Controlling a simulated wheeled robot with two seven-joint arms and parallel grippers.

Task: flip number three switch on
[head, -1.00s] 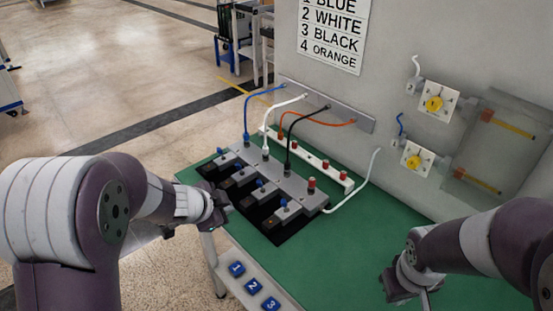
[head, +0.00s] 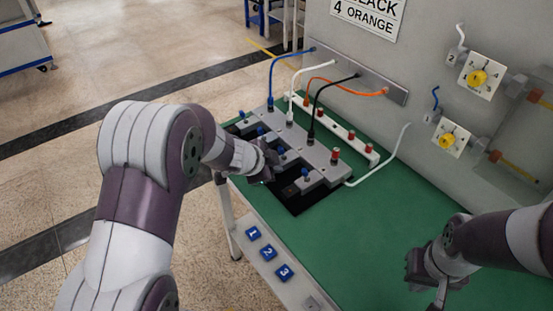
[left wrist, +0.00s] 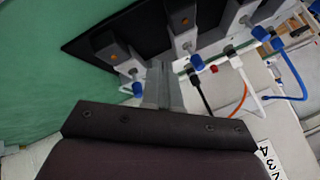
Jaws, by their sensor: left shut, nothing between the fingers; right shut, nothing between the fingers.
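A grey switch block (head: 318,156) with a row of blue-knobbed levers stands on the green table. Blue, white and black cables rise from its back. The lever nearest the right end (head: 304,174) is in plain view, and another blue lever (head: 280,150) shows just beyond my left gripper. My left gripper (head: 268,174) is shut and empty, low at the front of the row. In the left wrist view its shut fingers (left wrist: 161,72) point between two switch arms, beside a blue lever knob (left wrist: 137,88). Contact cannot be told. My right gripper (head: 430,285) is shut and empty, over the table's right side.
A white strip with red knobs (head: 374,157) lies behind the block. The wall holds a label sign (head: 368,18) and yellow dials (head: 478,77). Blue number tags (head: 268,252) line the table's front edge. The green table (head: 350,235) is clear between my arms.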

